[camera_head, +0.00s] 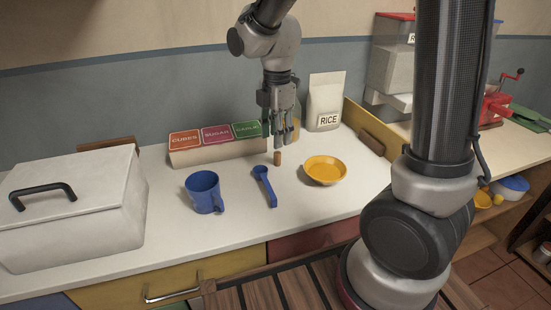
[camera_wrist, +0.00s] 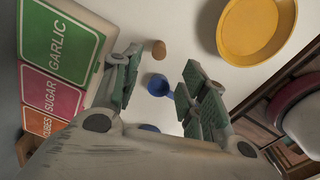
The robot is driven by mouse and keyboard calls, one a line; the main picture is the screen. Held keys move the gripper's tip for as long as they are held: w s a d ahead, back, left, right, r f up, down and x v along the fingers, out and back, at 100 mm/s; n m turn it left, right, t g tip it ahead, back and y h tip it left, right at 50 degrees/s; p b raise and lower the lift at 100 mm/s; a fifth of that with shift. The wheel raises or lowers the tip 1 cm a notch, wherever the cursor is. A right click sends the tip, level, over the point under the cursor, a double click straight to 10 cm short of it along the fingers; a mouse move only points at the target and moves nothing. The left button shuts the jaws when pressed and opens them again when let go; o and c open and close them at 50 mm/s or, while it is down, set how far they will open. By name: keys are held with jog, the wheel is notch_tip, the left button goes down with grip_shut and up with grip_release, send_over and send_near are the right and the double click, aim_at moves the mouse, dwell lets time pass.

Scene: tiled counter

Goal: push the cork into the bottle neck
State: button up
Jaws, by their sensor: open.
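The small brown cork (camera_head: 277,158) stands upright on the white counter, left of the yellow bowl. In the wrist view the cork (camera_wrist: 158,49) shows as a brown spot near the top, ahead of the gap between the fingers. My gripper (camera_head: 279,144) points down just above the cork, open and empty. In the wrist view its green-padded fingers (camera_wrist: 160,67) stand apart. A yellowish, see-through shape (camera_head: 296,115) behind my gripper looks like the bottle; my fingers hide much of it, and I cannot make out its neck.
Behind are labelled boxes (camera_head: 217,150) and a rice bag (camera_head: 325,101). A white lidded box (camera_head: 75,210) fills the left.

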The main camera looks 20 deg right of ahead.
aim_at(277, 153)
jog(key=f, duration=0.6)
jog(key=shift+w+d, duration=0.25)
jog(key=shift+w, duration=0.05)
jog(key=c, duration=0.8)
